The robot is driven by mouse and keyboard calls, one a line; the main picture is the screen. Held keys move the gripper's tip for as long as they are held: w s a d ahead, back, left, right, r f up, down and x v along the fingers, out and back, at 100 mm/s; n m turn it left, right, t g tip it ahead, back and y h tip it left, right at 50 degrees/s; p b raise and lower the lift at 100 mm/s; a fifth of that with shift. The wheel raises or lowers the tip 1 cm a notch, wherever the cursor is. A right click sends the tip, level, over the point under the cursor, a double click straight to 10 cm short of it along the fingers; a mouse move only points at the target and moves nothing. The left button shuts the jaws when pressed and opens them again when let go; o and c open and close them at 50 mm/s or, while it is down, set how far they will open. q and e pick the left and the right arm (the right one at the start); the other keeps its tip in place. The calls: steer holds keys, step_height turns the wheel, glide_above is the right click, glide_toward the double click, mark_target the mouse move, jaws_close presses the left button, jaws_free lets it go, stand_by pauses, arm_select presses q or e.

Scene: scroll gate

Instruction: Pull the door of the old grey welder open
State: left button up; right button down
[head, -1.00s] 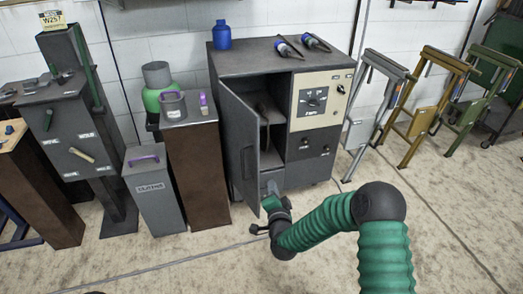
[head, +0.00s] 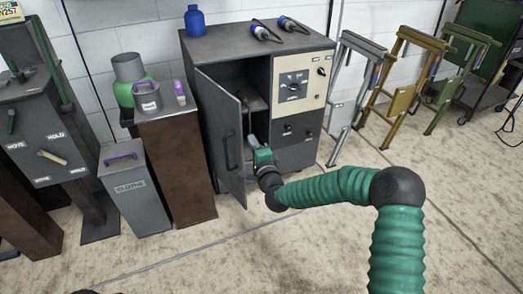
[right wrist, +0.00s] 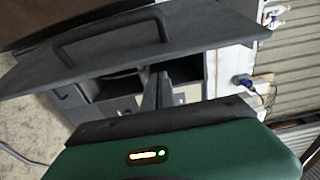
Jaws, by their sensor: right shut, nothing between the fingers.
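The old grey welder (head: 225,48) stands against the wall in the head view. Its door (head: 222,125) is hinged on the left and stands partly open, with a dark bar handle on its outer face. The door also shows across the top of the right wrist view (right wrist: 110,48), with its handle. My right gripper (head: 259,150) is at the lower front of the opening, to the right of the door's free edge, on its inner side. Its fingers (right wrist: 158,75) are shut and empty. I cannot tell whether it touches the door. My left gripper is out of view.
A brown pedestal (head: 178,165) and a grey bin (head: 135,190) stand close left of the welder. A blue bottle (head: 194,22) and blue-ended connectors lie on top. Folding stands (head: 350,85) are to the right. The floor in front is clear.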

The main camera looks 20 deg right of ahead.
steer(key=shift+s+a, duration=0.25)
steer(key=shift+a, duration=0.4)
steer(key=shift+r, duration=0.1)
